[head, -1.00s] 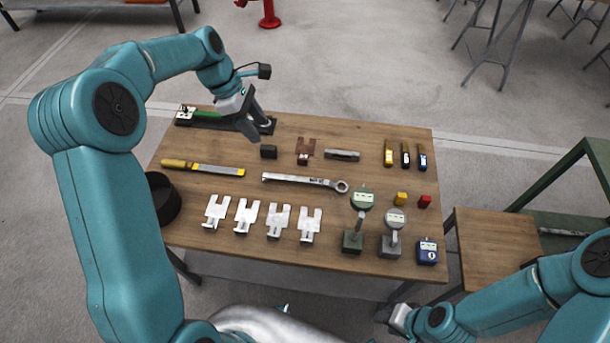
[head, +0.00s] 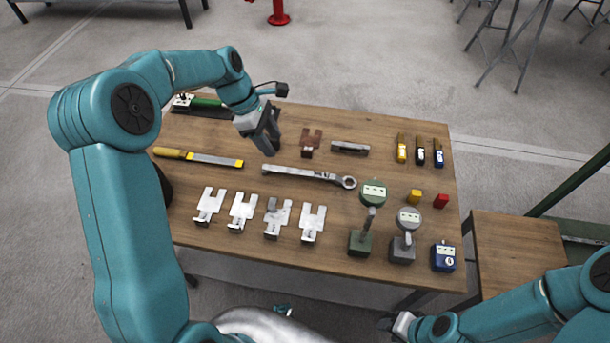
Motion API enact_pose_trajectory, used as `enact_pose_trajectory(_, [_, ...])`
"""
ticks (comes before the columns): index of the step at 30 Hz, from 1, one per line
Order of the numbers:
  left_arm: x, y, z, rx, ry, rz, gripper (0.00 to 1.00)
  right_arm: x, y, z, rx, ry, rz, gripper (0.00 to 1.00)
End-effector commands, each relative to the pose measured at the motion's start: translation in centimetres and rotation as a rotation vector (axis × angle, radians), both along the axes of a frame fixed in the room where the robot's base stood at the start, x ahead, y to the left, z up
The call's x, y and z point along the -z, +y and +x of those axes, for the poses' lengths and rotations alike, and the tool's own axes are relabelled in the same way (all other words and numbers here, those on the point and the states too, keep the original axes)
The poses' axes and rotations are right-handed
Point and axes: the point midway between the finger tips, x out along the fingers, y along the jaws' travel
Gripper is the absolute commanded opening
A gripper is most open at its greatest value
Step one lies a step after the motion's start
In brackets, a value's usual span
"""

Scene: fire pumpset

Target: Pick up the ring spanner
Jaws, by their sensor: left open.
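The ring spanner (head: 308,174) is a long grey metal tool lying flat across the middle of the wooden table. Its ring end is at the right and its other end at the left. My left gripper (head: 266,150) is open and hangs just behind the spanner's left end, apart from it as far as I can tell. It hides the small black block there. My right gripper (head: 398,325) is low at the front, off the table's near edge; its jaws are too small to read.
On the table (head: 230,258) a yellow-handled file (head: 200,158) lies left of the spanner. Several silver brackets (head: 241,210) stand in front of it. A brown bracket (head: 310,143) and a grey bar (head: 350,147) lie behind.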

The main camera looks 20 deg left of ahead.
Motion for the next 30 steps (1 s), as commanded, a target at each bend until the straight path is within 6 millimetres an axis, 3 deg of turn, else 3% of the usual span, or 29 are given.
enact_pose_trajectory(3, [2.9,-1.2,0.3,0.002,0.004,-0.002,0.51,0.5,0.0,0.0,0.0,0.0,0.0,0.38])
enact_pose_trajectory(7, [5.3,-2.1,0.7,0.001,0.002,-0.002,0.51,0.8,0.0,0.0,0.0,0.0,0.0,0.38])
enact_pose_trajectory(14, [7.1,-2.8,1.0,0.0,0.001,0.0,0.51,0.9,0.0,0.0,0.0,0.0,0.0,0.38])
enact_pose_trajectory(22, [10.8,-4.3,1.6,0.001,0.003,-0.001,0.51,1.4,0.0,0.0,0.0,0.0,0.0,0.38])
enact_pose_trajectory(30, [11.6,-4.6,1.7,0.0,0.0,0.0,0.51,1.4,0.0,0.0,0.0,0.0,0.0,0.38])
